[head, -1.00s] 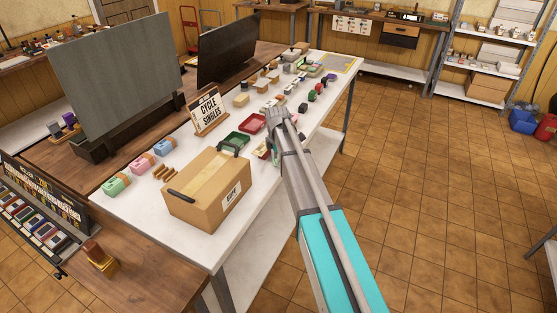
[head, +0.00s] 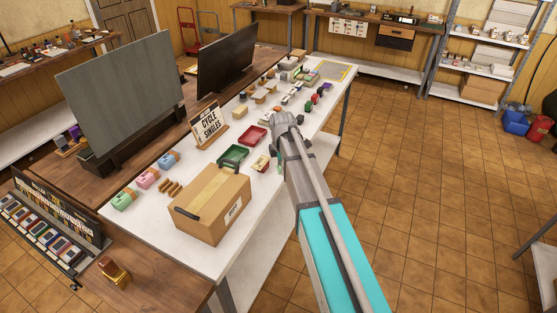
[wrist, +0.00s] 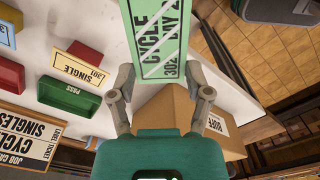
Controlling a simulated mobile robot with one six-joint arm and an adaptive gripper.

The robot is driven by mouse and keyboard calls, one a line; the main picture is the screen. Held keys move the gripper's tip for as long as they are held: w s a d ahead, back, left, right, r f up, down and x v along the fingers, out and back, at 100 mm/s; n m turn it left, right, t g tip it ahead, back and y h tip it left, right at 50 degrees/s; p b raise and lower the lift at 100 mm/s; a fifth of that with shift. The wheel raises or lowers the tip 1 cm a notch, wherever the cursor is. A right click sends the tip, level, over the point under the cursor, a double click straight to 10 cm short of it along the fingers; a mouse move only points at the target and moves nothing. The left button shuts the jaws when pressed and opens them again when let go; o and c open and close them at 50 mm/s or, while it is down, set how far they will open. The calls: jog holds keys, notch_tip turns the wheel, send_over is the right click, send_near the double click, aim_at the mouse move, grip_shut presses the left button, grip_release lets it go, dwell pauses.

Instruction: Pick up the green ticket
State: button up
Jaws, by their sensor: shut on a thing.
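The ticket's far end runs out of the picture. In the head view my arm's end is over the right edge of the white table (head: 187,259), and the arm hides my fingers.
A cardboard box (head: 212,205) stands on the near table, below my gripper in the wrist view. A green tray (head: 233,155), red tray (head: 252,135) and red holder with a yellow ticket (head: 261,163) lie nearby. A CYCLE SINGLES sign (head: 209,125) stands behind. Open floor lies right.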

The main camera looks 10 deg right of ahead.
jog(key=s+d+r+p, duration=0.1)
jog(key=s+r+p, duration=0.1)
jog(key=s, duration=0.4)
jog(key=shift+s+r, duration=0.25)
jog(key=shift+r, duration=0.15)
jog(key=shift+s, duration=0.1)
dwell(0.3)
